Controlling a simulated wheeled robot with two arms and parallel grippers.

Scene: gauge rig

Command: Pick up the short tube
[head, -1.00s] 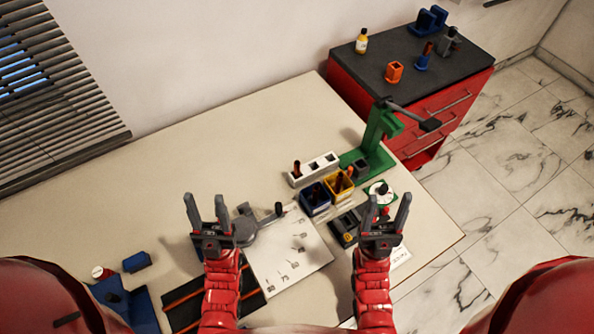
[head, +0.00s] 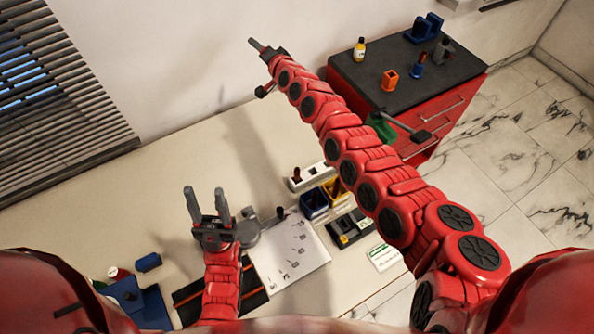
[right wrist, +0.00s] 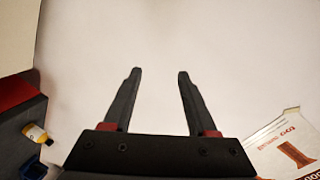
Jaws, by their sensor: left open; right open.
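Small brown tubes show in the head view: one (head: 297,173) stands in a white rack (head: 310,177), and others sit near the blue bin (head: 314,208) and the yellow bin (head: 333,184). I cannot tell which is the short tube; my right arm hides part of this area. My left gripper (head: 205,191) is open and empty above the table, left of the bins. My right gripper (head: 258,46) is raised high in front of the back wall, far from the tubes. In the right wrist view its fingers (right wrist: 159,76) are open with only bare wall between them.
Blue blocks (head: 148,262) are at front left. The red cabinet (head: 450,105) bears a yellow bottle (head: 360,48) and an orange holder (head: 389,80). The table's left back is clear.

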